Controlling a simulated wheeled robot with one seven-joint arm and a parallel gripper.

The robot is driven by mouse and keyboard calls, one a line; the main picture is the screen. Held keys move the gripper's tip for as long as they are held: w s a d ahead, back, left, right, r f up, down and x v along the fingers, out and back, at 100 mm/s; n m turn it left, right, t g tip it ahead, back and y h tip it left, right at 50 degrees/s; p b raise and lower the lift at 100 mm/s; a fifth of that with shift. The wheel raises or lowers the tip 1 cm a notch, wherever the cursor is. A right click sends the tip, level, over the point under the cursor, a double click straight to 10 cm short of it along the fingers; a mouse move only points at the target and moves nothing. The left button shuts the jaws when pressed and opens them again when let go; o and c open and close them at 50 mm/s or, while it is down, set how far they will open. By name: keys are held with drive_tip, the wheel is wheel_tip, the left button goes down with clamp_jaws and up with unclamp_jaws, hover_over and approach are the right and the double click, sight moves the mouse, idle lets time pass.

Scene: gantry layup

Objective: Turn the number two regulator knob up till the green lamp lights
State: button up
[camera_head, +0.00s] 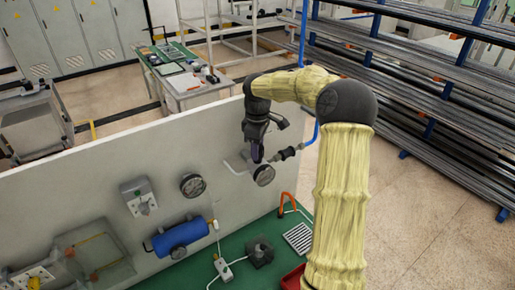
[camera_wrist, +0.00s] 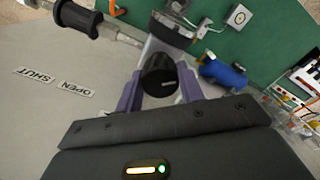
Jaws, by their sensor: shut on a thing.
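My gripper (camera_head: 257,153) is at the upright grey panel (camera_head: 95,168), just above a round gauge (camera_head: 264,176). In the wrist view, the purple fingers of my gripper (camera_wrist: 158,88) are shut on a black knob (camera_wrist: 157,76), one finger on each side. The knob has a pale mark on its face. I cannot read a number on it. In the head view my gripper hides the knob. A small white box with a round part (camera_wrist: 239,16) stands on the green bench top; I cannot tell whether it is a lamp or whether it is lit.
A pipe with a black grip (camera_head: 286,153) is close to the right of my gripper. OPEN and SHUT labels (camera_wrist: 54,83) are on the panel. Another gauge (camera_head: 193,186), a blue cylinder (camera_head: 180,237) and an orange hook (camera_head: 288,203) are nearby. Racks of bars (camera_head: 430,110) stand behind.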

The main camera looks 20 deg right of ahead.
drive_tip(key=m+b, duration=0.1)
drive_tip(key=m, duration=0.5)
drive_tip(key=shift+m+b, duration=0.3)
drive_tip(key=shift+b, duration=0.05)
drive_tip(key=m, duration=0.3)
drive_tip(key=shift+m, duration=0.4)
drive_tip(key=m, duration=0.3)
drive_tip(key=shift+m+b, duration=0.3)
drive_tip(key=shift+b, duration=0.05)
drive_tip(key=m, duration=0.5)
drive_tip(key=shift+r, duration=0.1)
drive_tip(key=m, duration=0.6)
drive_tip(key=shift+p, duration=0.35)
drive_tip(key=o, duration=1)
